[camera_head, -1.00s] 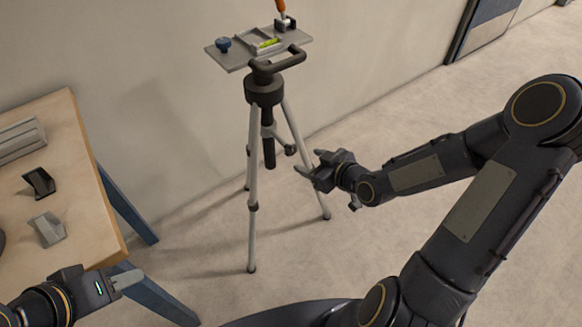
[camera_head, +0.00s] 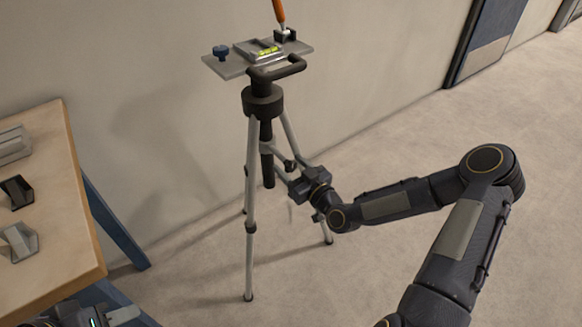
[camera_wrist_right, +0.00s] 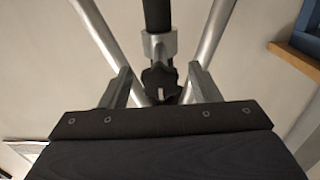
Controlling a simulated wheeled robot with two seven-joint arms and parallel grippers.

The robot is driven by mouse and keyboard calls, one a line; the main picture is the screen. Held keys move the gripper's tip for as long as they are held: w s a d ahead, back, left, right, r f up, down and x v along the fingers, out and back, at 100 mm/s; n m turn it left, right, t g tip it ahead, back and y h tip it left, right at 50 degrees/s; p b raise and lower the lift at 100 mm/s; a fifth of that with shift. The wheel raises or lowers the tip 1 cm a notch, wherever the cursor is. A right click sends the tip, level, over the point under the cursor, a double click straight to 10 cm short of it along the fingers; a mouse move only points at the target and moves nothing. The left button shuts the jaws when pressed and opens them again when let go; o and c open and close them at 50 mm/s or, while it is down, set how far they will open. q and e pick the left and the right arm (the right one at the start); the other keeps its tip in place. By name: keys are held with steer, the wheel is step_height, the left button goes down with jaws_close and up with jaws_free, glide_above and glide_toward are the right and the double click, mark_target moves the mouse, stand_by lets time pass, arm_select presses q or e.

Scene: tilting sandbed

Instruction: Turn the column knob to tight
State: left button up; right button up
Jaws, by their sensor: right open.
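The column knob (camera_wrist_right: 160,84) is a dark lobed knob on a grey collar (camera_wrist_right: 160,46) around the dark centre column. In the right wrist view it appears between the two grey fingers of my right gripper (camera_wrist_right: 159,70), with gaps visible on both sides. In the head view the knob (camera_head: 290,165) is small, beside the tripod's column, and my right gripper (camera_head: 287,178) is right by it. My right gripper is open and holds nothing. My left gripper (camera_head: 124,314) is at the bottom left, partly cut off; its opening is unclear.
The tripod's legs (camera_head: 250,200) stand on both sides of the column, close to my right gripper. Its top plate (camera_head: 225,66) carries a spirit level (camera_head: 268,50), a blue knob (camera_head: 221,51) and an orange-handled tool (camera_head: 279,12). A wooden table (camera_head: 60,240) stands at the left.

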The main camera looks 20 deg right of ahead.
steer(key=shift+w, duration=0.2)
steer(key=c, duration=1)
steer(key=shift+o, duration=0.2)
